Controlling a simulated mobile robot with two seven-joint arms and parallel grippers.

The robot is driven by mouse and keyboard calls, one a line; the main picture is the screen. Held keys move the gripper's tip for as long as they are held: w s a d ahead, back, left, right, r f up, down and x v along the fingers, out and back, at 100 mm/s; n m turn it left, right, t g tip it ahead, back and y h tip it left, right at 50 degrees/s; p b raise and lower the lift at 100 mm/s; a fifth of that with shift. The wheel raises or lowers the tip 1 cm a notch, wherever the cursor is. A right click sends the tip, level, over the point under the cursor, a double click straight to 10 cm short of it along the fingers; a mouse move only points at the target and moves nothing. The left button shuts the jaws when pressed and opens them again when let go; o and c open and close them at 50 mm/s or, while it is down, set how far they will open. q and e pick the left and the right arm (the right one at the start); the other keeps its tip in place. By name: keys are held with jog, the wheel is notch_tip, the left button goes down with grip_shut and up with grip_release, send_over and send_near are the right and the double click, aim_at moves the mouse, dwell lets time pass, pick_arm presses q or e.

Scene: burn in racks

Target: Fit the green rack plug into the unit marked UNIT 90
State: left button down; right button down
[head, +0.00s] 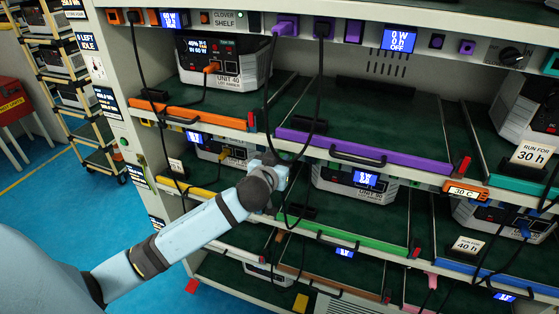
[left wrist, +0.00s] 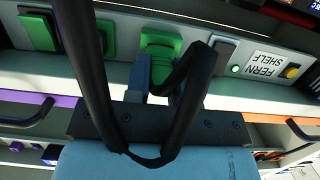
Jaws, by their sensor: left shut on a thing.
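The green rack plug (left wrist: 161,62) is between the fingers of my left gripper (left wrist: 160,92) in the left wrist view, at the panel marked FERN SHELF. I cannot tell whether it touches the panel. A black cable (left wrist: 190,100) loops in front of the gripper. In the head view my left gripper (head: 272,172) is at the rack, and the plug is hidden there. My right gripper is not in view.
Hanging black cables (head: 318,110) cross the front near my left gripper. The purple shelf edge (head: 360,151) is above it. UNIT 40 (head: 225,70) stands upper left. Green blocks (left wrist: 105,38) and a grey switch line the panel beside the plug. Blue floor is free at left.

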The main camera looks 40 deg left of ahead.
pick_arm(q)
jog(key=shift+s+d, duration=0.15)
jog(key=shift+s, duration=0.45)
dwell(0.8)
jog(key=shift+f+v, duration=0.2)
jog(key=shift+v, duration=0.8)
jog(key=s+d+f+m+h, duration=0.2)
jog(key=s+d, duration=0.5)
jog(key=d, duration=0.4)
jog(key=shift+s+d+f+m+t+h, duration=0.3)
jog(key=shift+s+f+h, duration=0.15)
jog(key=shift+h, duration=0.45)
jog(key=shift+f, duration=0.1)
